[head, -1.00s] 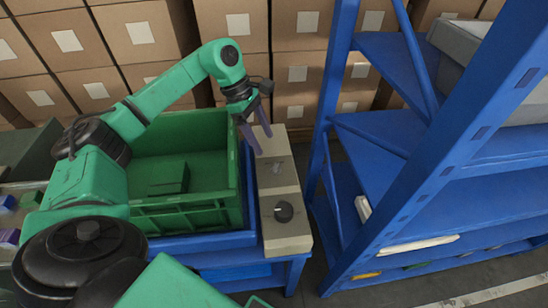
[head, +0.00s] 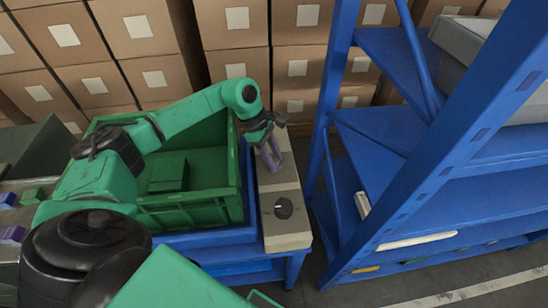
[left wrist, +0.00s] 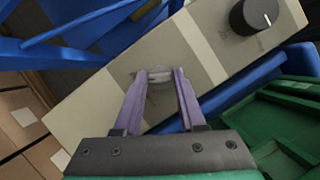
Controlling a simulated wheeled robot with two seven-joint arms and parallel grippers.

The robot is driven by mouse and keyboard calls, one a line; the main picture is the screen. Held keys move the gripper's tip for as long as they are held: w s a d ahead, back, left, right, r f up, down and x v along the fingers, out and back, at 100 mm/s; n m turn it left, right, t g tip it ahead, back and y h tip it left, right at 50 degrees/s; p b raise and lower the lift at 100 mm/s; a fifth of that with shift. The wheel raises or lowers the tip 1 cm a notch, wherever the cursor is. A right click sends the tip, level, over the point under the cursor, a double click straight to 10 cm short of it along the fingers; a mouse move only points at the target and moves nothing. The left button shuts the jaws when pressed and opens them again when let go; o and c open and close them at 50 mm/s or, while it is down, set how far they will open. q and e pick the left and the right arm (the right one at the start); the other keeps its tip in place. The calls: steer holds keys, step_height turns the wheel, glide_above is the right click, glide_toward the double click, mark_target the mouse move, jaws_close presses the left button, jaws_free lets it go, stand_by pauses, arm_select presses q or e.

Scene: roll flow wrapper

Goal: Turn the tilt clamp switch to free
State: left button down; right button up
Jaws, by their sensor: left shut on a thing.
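A beige control box (head: 288,230) stands along the right side of the green crate. My left gripper (head: 275,166) is low over the far part of this box, its purple fingers pointing down. In the left wrist view the fingertips (left wrist: 160,80) are shut on a small pale grey switch (left wrist: 160,77) on the box's top. The fingers partly hide it, and I cannot read its markings. A round black knob (head: 283,208) with a white pointer line sits on the nearer part of the box and also shows in the left wrist view (left wrist: 254,15). My right gripper is not in view.
The green crate (head: 190,209) stands close on the left of the box, on a blue stand (head: 293,268). A tall blue shelf rack (head: 420,190) rises to the right. Stacked cartons (head: 230,32) fill the back.

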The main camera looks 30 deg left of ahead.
arm_select(q)
steer(key=shift+n, duration=0.4)
steer(key=shift+n+t, duration=0.3)
steer(key=shift+n, duration=0.3)
steer(key=n, duration=0.2)
steer(key=n+t+y+b, duration=0.1)
steer(key=n, duration=0.1)
steer(key=shift+s+t, duration=0.15)
steer(key=shift+t, duration=0.15)
steer(key=n+t+y, duration=0.1)
steer(key=n, duration=0.2)
steer(key=shift+d+n+b, duration=0.1)
steer(key=shift+n+b, duration=0.2)
steer(key=shift+b, duration=0.1)
steer(key=shift+r+n+y+b, duration=0.1)
steer(key=shift+n+y+b, duration=0.3)
steer(key=shift+n, duration=0.8)
steer(key=shift+c, duration=2.4)
jaws_free()
steer(key=shift+s, duration=0.1)
